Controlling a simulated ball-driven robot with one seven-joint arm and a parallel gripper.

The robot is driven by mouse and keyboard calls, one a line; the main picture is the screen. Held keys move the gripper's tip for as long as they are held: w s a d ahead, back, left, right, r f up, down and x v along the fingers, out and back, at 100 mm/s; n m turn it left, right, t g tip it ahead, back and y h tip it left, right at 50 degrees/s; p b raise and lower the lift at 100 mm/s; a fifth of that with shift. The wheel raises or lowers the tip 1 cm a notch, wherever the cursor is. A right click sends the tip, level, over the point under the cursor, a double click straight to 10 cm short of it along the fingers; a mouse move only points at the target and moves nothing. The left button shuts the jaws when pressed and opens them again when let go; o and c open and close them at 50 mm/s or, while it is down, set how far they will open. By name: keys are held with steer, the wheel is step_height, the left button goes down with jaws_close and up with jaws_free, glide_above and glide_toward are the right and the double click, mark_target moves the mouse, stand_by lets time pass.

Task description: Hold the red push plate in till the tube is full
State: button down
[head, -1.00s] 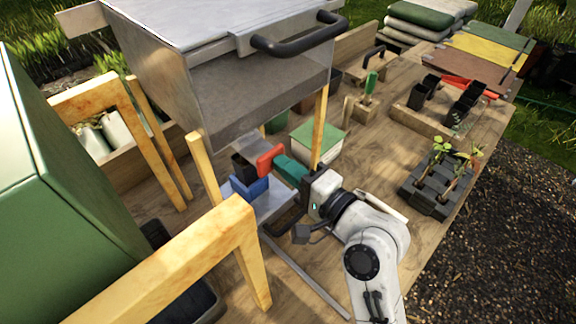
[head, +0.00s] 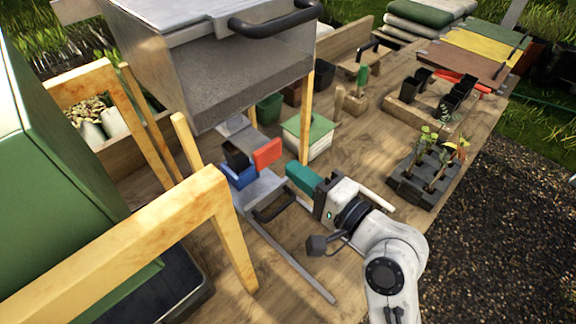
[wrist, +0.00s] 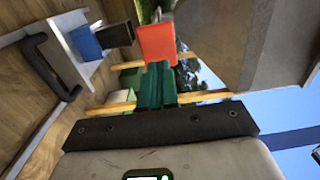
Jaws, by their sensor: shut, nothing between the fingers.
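The red push plate (head: 267,153) is upright at the spout under the grey hopper (head: 250,85); the wrist view also shows it (wrist: 157,42). A dark tube (head: 236,158) stands beside the plate in a blue holder (head: 240,177). The wrist view shows the tube (wrist: 115,34) and the holder (wrist: 86,43) too. How full the tube is cannot be seen. My gripper (head: 290,170) has its green fingers shut and empty. They point at the plate, with a small gap between the fingertips and the plate in the head view.
A dark handle (head: 273,203) and a metal rail lie in front of the holder. A wooden post (head: 307,120) stands just behind the plate. A green-topped box (head: 308,136) is behind my fingers. A dark tray of seedlings (head: 425,185) is to the right.

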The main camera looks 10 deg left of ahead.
steer(key=b+v, duration=0.1)
steer(key=v, duration=0.6)
stand_by(0.9)
